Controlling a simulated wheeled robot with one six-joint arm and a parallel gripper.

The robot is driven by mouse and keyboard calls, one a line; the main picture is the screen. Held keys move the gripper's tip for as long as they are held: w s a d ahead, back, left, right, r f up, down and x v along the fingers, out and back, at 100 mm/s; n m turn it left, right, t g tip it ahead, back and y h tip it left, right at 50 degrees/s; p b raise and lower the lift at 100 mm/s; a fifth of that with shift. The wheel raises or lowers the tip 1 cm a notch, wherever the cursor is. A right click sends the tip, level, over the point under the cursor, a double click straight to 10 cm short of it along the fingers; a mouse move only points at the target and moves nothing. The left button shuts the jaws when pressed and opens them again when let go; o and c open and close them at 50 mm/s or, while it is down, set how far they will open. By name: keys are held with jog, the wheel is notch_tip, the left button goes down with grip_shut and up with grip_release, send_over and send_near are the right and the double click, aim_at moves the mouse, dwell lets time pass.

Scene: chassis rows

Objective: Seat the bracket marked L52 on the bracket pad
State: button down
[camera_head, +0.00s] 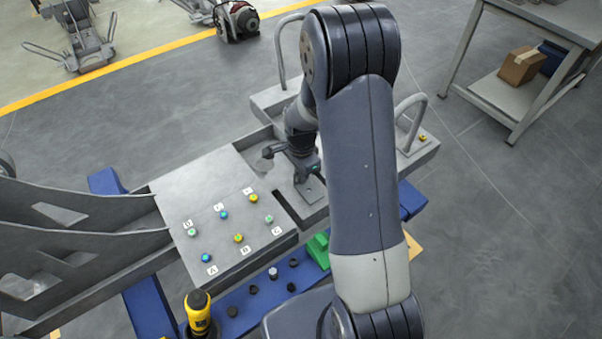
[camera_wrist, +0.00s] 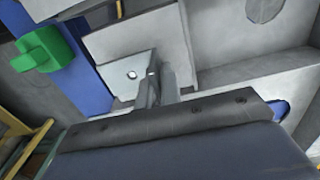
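A grey metal bracket (camera_head: 312,191) with a hole in its flat plate is under my gripper (camera_head: 302,176), right of the panel on the chassis. In the wrist view, the bracket's plate (camera_wrist: 126,76) shows its hole, and an upright part rises beside it. My gripper (camera_wrist: 153,92) is at that upright part, its fingers close together and apparently shut on it. No L52 mark can be read. The bracket pad cannot be told apart from the grey metal around it, and whether the plate touches the surface below is unclear.
A raised panel (camera_head: 200,180) with several coloured knobs stands left of my gripper. A green block (camera_head: 319,250) and several dark pegs are on the blue front beam (camera_head: 250,303). Curved handles (camera_head: 411,118) rise from the chassis at the back. A yellow-black tool (camera_head: 198,312) stands at the front.

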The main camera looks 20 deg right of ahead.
jog(key=shift+f, duration=0.1)
jog(key=shift+f+b, duration=0.9)
jog(key=shift+f, duration=0.1)
jog(key=c, duration=1.5)
grip_release()
jog(key=shift+c, duration=0.2)
notch_tip(320, 180, up, 11)
jog(key=shift+f+p, duration=0.1)
jog(key=shift+p, duration=0.25)
notch_tip(320, 180, down, 11)
jog(key=shift+r+b, duration=0.2)
jog(key=shift+b, duration=0.1)
jog(key=shift+r+p, duration=0.5)
